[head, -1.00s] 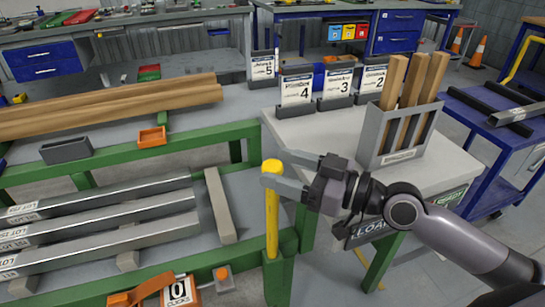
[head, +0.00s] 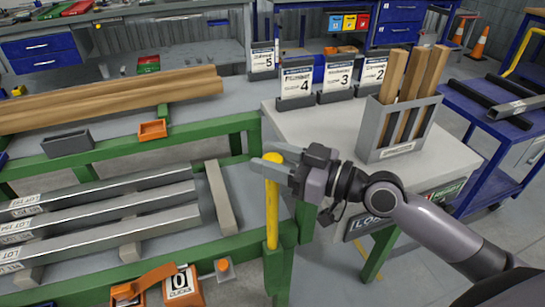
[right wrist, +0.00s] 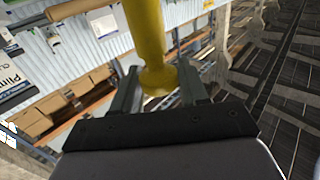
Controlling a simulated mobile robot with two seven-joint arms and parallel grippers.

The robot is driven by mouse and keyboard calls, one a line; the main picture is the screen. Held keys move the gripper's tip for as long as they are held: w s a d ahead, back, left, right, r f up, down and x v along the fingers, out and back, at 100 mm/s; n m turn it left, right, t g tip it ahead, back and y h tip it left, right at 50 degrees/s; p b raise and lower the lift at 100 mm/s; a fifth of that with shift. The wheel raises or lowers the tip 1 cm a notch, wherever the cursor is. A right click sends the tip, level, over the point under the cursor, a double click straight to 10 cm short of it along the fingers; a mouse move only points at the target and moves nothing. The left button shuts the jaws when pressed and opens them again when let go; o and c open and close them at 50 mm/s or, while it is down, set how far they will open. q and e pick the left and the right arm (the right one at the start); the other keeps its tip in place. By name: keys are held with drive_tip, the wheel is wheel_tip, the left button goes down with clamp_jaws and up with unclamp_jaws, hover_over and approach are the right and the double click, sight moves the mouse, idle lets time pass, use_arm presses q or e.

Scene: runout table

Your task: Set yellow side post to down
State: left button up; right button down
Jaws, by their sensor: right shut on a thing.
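The yellow side post (head: 272,208) stands upright in a green socket post (head: 277,262) at the end of the runout table's green frame. My right gripper (head: 268,158) reaches in from the right and is shut on the post's upper end, with its fingers on either side of it. The fingers partly cover the post's top in the head view. In the right wrist view, the yellow post (right wrist: 147,35) runs between the two fingers (right wrist: 160,88). My left gripper is not in view.
Grey bars (head: 120,215) lie on the table to the left. An orange clicks counter (head: 182,285) showing 0 stands at the front. A white-topped cart (head: 300,125) with numbered cards and a slotted rack (head: 397,130) of wooden strips stands behind my right arm.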

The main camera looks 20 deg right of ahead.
drive_tip(key=shift+f+b, duration=0.55)
drive_tip(key=shift+f, duration=0.05)
wheel_tip(320, 180, down, 3)
drive_tip(key=b, duration=0.3)
drive_tip(key=shift+r, duration=0.1)
